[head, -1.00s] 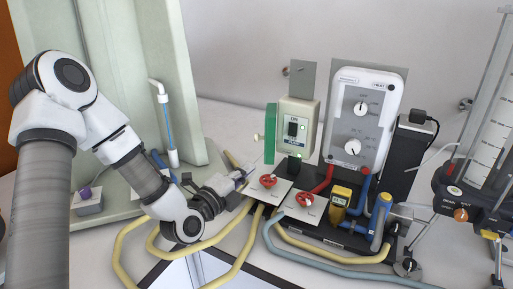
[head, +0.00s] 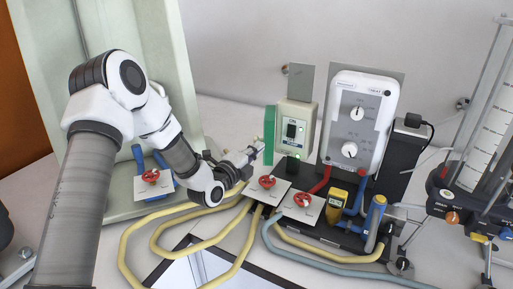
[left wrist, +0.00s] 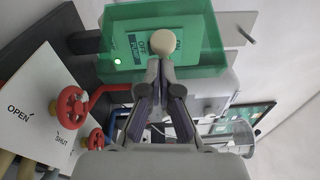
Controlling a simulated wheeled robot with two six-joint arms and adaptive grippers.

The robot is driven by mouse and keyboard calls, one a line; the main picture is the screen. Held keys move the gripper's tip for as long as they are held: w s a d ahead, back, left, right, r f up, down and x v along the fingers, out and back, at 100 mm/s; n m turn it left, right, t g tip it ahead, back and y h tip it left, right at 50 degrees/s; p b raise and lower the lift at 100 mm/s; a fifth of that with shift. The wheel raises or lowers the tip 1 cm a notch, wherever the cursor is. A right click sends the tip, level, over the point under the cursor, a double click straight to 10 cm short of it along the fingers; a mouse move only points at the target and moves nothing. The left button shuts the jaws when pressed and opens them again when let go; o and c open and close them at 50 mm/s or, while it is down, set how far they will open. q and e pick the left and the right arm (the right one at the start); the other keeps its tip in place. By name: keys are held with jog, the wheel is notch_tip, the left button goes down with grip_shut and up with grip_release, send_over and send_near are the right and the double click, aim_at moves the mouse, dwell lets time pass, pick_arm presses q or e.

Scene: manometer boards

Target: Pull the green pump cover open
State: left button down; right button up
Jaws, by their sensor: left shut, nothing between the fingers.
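The green pump cover (head: 269,136) is a see-through panel standing at the left side of the beige pump switch box (head: 296,112). In the left wrist view the cover (left wrist: 200,58) fills the upper middle, with "OFF" and "PUMP" lettering showing through it. A pale round knob (left wrist: 162,41) stands out from it. My left gripper (head: 258,151) is shut and empty, close to the cover's lower left. In the wrist view its fingertips (left wrist: 160,64) line up just below the knob; I cannot tell whether they touch it. My right gripper is not in view.
Red valve handles (head: 267,182) sit on white plates below the box. Yellow hoses (head: 150,230) cross the table beneath my left arm. A white heater unit (head: 360,120) stands right of the box. A tall graduated board (head: 495,130) is at the far right.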

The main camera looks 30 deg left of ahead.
pick_arm(q)
jog(key=a+p, duration=0.1)
jog(key=a, duration=0.5)
jog(key=shift+w+a, duration=0.2)
jog(key=shift+w, duration=0.15)
jog(key=shift+d, duration=0.1)
jog(key=shift+f, duration=0.1)
